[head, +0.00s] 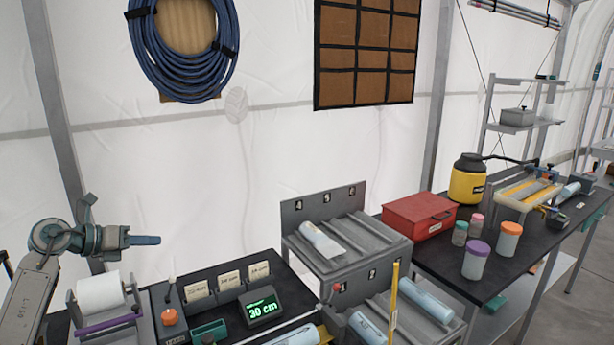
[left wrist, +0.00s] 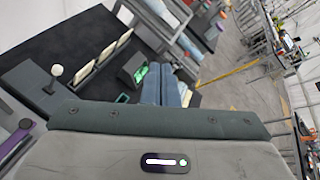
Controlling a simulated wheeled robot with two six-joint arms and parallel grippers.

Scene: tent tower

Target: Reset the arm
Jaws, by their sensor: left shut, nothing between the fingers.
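My left arm comes in from the left in the head view, raised above the bench. My left gripper (head: 146,240) points to the right, its fingers together with nothing between them. In the left wrist view the blue-grey fingers (left wrist: 172,92) lie side by side near the middle. The gripper is above the white paper roll (head: 100,293) and apart from the things on the bench. My right gripper is in neither view.
The bench below has a display (head: 263,307) reading 30 cm and several labelled cards (head: 228,281). A grey rack (head: 355,262) holds pale tubes. On the black table to the right are a red toolbox (head: 418,215), lidded jars (head: 477,262) and a yellow container (head: 467,180).

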